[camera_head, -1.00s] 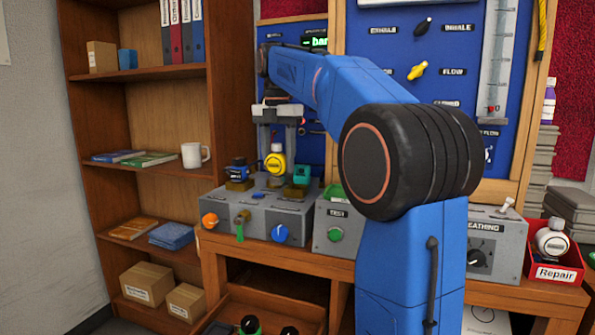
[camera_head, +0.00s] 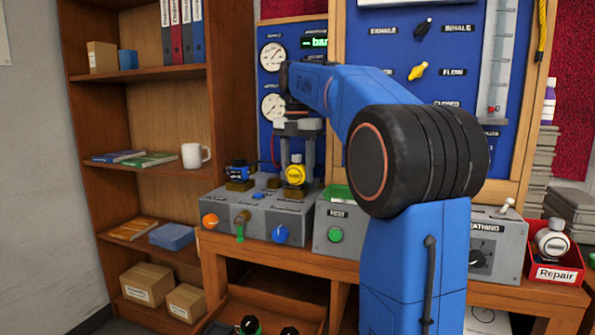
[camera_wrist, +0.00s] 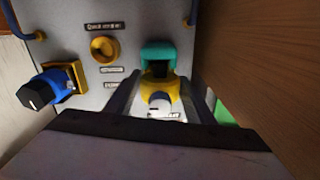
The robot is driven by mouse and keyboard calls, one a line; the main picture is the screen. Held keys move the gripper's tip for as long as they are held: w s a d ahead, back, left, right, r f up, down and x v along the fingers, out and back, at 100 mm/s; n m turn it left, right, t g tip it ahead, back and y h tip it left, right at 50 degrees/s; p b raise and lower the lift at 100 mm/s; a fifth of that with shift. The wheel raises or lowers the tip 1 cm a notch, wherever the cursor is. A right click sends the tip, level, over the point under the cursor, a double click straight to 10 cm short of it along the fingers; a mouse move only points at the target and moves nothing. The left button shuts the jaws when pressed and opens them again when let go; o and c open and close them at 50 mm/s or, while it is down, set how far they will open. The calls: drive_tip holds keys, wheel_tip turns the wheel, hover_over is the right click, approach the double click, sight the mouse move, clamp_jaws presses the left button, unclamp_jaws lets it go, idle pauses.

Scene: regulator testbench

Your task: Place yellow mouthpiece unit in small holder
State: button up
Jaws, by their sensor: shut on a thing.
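The yellow mouthpiece unit (camera_head: 295,174), with a white-and-dark cap, is between the fingers of my gripper (camera_head: 295,150), which is shut on it. It looks upright in the head view, just above or at the right brass holder (camera_head: 295,191); I cannot tell whether it touches it. In the wrist view, the yellow unit (camera_wrist: 158,93) lies between the two grey fingers, in front of a teal piece (camera_wrist: 158,54). The teal piece is hidden behind the yellow unit in the head view. The lower part of the holder is hidden in the wrist view.
A blue-and-black unit (camera_head: 237,171) sits at the left brass holder (camera_head: 240,185). The grey test box (camera_head: 262,212) has knobs on its front. A brass socket (camera_wrist: 103,49) on its top is empty. A green-topped box (camera_head: 337,222) stands to the right.

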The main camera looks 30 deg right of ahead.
drive_tip(key=o, duration=1.3)
drive_tip(key=shift+f, duration=0.15)
drive_tip(key=shift+o, duration=0.2)
drive_tip(key=shift+r, duration=3.9)
